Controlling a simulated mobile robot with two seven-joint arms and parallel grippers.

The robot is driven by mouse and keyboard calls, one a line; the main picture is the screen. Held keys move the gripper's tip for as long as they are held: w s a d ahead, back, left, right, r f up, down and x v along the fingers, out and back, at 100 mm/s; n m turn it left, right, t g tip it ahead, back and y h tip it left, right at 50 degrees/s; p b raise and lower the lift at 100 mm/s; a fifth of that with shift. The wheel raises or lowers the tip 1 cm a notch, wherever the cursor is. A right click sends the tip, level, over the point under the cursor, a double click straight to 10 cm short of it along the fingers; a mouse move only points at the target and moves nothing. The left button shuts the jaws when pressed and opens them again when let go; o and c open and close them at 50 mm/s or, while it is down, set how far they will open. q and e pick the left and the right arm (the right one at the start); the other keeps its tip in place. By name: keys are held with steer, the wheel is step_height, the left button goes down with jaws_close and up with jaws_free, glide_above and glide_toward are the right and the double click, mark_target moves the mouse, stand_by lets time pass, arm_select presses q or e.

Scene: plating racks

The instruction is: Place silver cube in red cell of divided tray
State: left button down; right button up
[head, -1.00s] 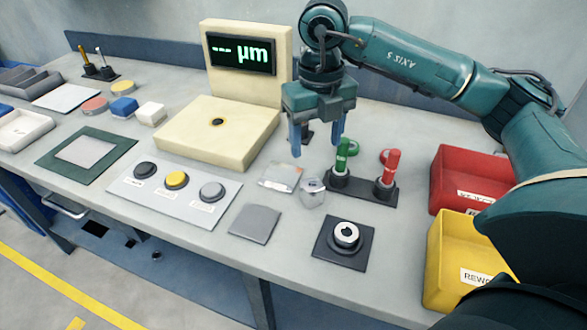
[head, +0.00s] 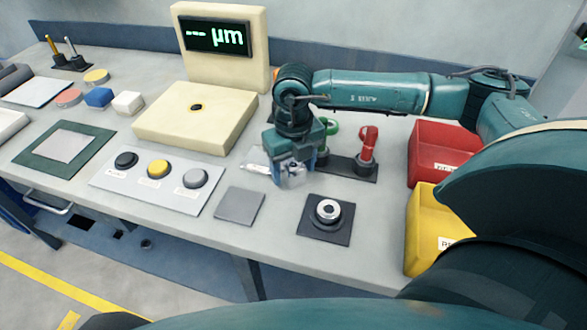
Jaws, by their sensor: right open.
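My right gripper (head: 290,174) is open and low over the bench, its fingers around or just in front of a shiny silver faceted piece (head: 293,178). The fingers partly cover this piece, and I cannot tell whether they touch it or whether it is a cube. A dark grey tray (head: 14,76) is cut off at the left edge. I see no red cell in it. My left gripper is not in view.
A red-handled post (head: 367,148) stands close right of the gripper. A black fixture with a ring (head: 327,211) and a grey plate (head: 239,206) lie in front. Red (head: 440,150) and yellow (head: 425,235) bins stand at right. A cream gauge (head: 195,115) stands behind left.

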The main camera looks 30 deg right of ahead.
steer(key=shift+f, duration=0.3)
steer(key=shift+c, duration=0.3)
steer(key=shift+r, duration=0.1)
jaws_close()
